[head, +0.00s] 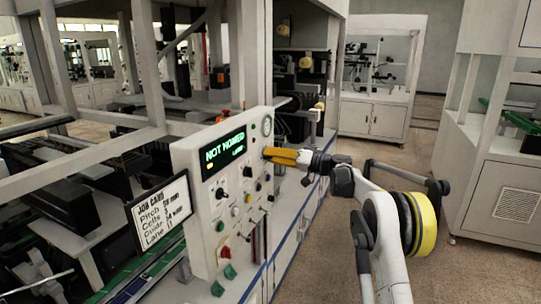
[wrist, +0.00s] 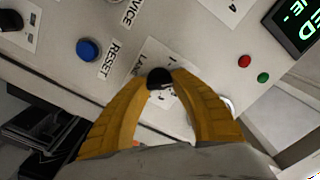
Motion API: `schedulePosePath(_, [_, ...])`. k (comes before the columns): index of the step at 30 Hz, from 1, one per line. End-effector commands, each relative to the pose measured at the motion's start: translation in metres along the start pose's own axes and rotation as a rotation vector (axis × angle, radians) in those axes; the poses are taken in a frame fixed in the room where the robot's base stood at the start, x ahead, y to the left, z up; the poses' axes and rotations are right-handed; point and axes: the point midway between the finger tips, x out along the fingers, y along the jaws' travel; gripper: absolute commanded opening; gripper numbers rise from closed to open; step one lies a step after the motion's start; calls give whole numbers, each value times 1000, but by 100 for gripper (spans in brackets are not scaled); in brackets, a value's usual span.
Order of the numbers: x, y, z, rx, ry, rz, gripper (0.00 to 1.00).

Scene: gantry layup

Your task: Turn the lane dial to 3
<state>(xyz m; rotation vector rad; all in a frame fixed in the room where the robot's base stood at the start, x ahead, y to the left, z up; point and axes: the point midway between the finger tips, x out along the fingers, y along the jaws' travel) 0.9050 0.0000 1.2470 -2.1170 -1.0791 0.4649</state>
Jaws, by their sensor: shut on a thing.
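My gripper (head: 281,156) reaches from the right to the upper right of the light grey control panel (head: 207,240), its yellow fingers against the panel face. In the wrist view my gripper (wrist: 163,82) is shut on a small black dial knob (wrist: 158,75), one finger on each side. The knob sits on a white label plate (wrist: 150,57) with partly covered lettering that seems to begin "LA". The dial's numbers and pointer cannot be read. In the head view the dial is hidden behind the fingers.
The display (head: 224,154) reads "NOT HOMED" in green. A job card (head: 161,211) stands left of the panel, its values hard to read. Near the dial are a blue RESET button (wrist: 88,49), a red button (wrist: 243,61) and a green button (wrist: 263,77). Open floor lies right.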

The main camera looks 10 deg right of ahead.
Motion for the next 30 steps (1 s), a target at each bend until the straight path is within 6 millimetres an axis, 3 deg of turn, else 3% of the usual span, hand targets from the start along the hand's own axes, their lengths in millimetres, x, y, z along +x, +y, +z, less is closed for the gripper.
schedulePosePath(15, [0, 0, -1, 364, 2, -1, 0])
schedulePosePath(30, [0, 0, -1, 446, 2, -1, 0])
